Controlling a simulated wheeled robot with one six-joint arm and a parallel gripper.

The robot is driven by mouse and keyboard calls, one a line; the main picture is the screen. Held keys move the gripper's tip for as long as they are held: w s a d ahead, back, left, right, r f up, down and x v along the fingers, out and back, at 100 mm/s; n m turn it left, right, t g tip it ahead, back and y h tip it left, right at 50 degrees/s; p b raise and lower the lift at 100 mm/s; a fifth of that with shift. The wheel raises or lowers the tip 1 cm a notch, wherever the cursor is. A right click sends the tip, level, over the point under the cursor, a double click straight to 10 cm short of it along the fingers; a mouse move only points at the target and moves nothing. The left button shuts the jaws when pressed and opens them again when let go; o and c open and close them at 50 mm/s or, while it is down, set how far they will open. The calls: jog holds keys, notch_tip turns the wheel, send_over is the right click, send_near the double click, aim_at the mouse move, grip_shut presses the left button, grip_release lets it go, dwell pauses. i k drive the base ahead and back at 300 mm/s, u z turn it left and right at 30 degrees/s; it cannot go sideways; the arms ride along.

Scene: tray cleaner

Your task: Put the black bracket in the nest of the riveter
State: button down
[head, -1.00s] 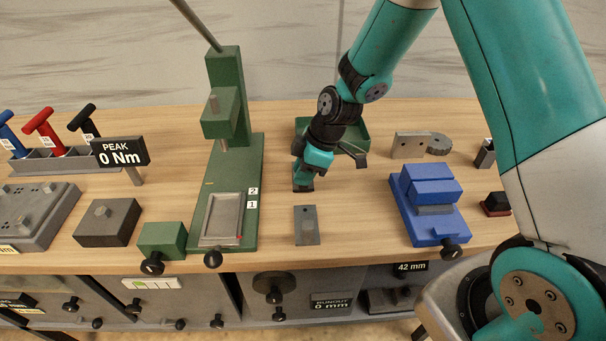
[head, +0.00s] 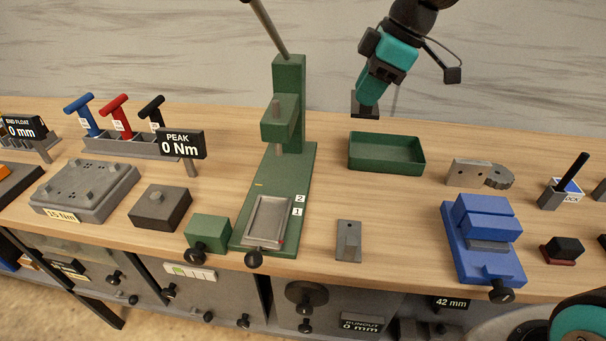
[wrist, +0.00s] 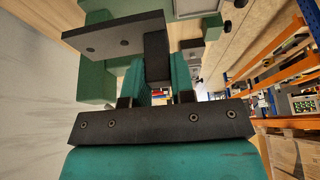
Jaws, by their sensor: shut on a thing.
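The black bracket is an L-shaped dark piece with holes in its flat plate. In the wrist view the bracket (wrist: 112,36) is between the fingers of my gripper (wrist: 160,72), its plate reaching out to the left. In the head view my gripper (head: 373,88) points down, shut on the bracket (head: 364,106), in the air near the back of the green tray. The green riveter (head: 288,92) stands left of it. Its nest (head: 268,220), a shallow grey frame on the riveter's base, looks empty and lies nearer the front edge.
A green open tray (head: 386,166) stands below and right of my gripper. A grey plate (head: 348,240) lies right of the nest. A blue vise (head: 484,240) is at right. A green block with a knob (head: 208,232) sits left of the nest. The riveter's lever rises up left.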

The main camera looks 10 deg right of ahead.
aim_at(268, 218)
jog(key=z, duration=1.4)
jog(key=k, duration=1)
jog(key=u, duration=1.4)
jog(key=i, duration=0.5)
